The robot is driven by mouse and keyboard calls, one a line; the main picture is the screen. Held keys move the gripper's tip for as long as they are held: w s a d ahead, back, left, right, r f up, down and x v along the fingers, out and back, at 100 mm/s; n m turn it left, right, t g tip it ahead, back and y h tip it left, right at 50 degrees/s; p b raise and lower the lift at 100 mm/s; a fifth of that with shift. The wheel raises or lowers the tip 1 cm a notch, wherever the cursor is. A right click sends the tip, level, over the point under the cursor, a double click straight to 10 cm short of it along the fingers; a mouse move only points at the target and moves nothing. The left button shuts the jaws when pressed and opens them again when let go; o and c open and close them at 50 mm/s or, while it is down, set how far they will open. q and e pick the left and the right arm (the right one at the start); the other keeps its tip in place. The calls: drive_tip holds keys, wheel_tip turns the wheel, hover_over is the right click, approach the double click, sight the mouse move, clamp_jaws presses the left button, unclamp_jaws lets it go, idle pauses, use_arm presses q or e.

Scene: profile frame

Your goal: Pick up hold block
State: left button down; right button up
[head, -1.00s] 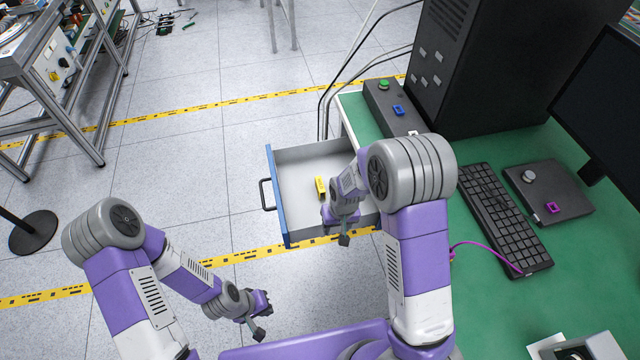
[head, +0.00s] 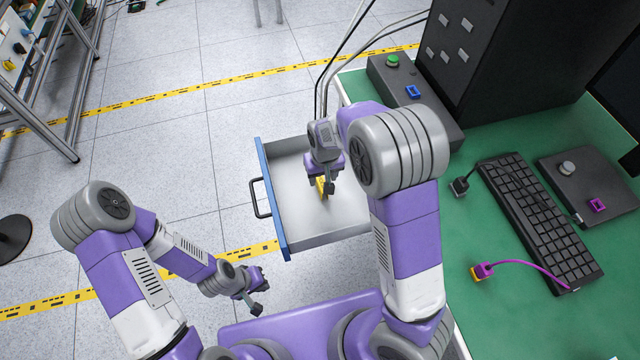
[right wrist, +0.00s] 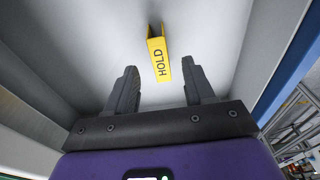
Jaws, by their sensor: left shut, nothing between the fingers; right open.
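The hold block (head: 321,187) is a small yellow piece lying on the floor of the open drawer (head: 284,217). In the right wrist view the hold block (right wrist: 159,58) shows the word HOLD and lies just beyond and between the fingertips. My right gripper (head: 326,188) is over the drawer, above the block, and partly covers it in the head view. In the right wrist view my right gripper (right wrist: 158,80) is open with nothing between its fingers. My left gripper (head: 262,291) is shut and empty, left of and below the drawer, over the floor.
The drawer has a blue front with a dark handle (head: 259,198). The green desk (head: 430,303) to the right holds a keyboard (head: 537,215), a black control box (head: 394,75) and a dark computer case (head: 500,60). The floor left of the drawer is clear.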

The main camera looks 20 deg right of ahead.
sight(322, 182)
drive_tip(key=shift+f, duration=0.6)
drive_tip(key=f+b, duration=0.1)
drive_tip(key=f, duration=0.1)
drive_tip(key=w+f+b, duration=0.1)
drive_tip(key=f, duration=0.2)
drive_tip(key=shift+b, duration=0.4)
drive_tip(key=shift+c, duration=0.3)
clamp_jaws()
